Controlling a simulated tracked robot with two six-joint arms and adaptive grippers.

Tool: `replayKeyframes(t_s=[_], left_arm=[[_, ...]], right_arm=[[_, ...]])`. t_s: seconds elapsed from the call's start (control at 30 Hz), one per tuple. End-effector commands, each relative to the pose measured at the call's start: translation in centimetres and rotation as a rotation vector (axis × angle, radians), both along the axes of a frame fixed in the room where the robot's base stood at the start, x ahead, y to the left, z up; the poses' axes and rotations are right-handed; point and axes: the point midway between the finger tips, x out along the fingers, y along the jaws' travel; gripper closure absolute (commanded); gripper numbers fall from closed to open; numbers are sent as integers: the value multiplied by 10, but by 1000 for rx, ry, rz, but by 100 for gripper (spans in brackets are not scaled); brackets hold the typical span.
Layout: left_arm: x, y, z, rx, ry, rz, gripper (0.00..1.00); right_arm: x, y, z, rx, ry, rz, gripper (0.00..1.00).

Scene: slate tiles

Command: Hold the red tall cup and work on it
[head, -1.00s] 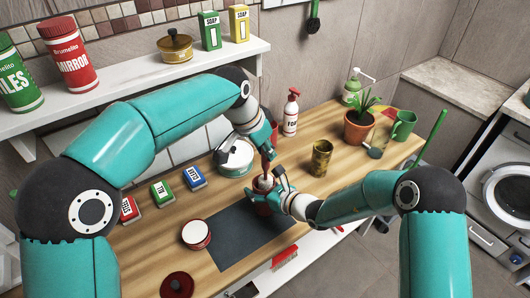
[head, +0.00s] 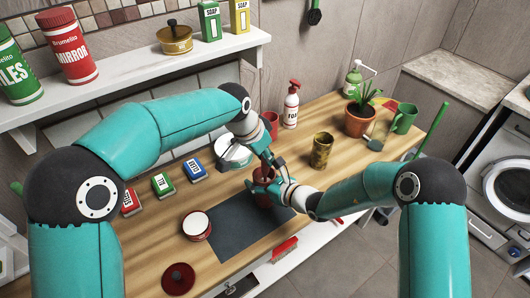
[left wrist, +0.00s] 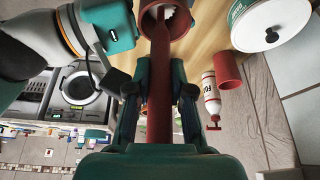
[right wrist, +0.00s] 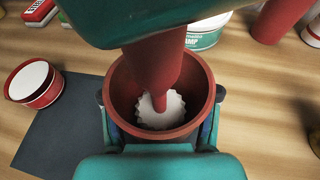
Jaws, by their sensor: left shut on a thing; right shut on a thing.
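The red tall cup (right wrist: 122,92) stands open side up between the fingers of my right gripper (head: 277,190), which is shut on it. It also shows in the head view (head: 262,199), above the dark mat. My left gripper (head: 270,162) is above the cup and shut on a red tool (left wrist: 158,110). The tool points down into the cup, and its white scalloped head (right wrist: 160,112) is inside, below the rim. The cup's outer wall is partly hidden by my right fingers.
A dark mat (head: 232,240) lies below. A red-and-white tin (head: 196,226) and a dark red lid (head: 178,278) are to the left. Another red cup (head: 271,122), a soap bottle (head: 291,105) and a rusty can (head: 321,151) stand behind and to the right.

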Motion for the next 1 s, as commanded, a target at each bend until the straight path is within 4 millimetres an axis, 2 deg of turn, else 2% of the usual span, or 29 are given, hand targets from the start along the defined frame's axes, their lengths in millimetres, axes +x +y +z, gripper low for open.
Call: replayKeyframes(t_s=[0.73,1.0], left_arm=[[-1,0,0,0,3,-1,100],[0,0,14,-1,0,-1,100]], right_arm=[[0,0,0,0,2,-2,78],[0,0,0,0,1,0,78]])
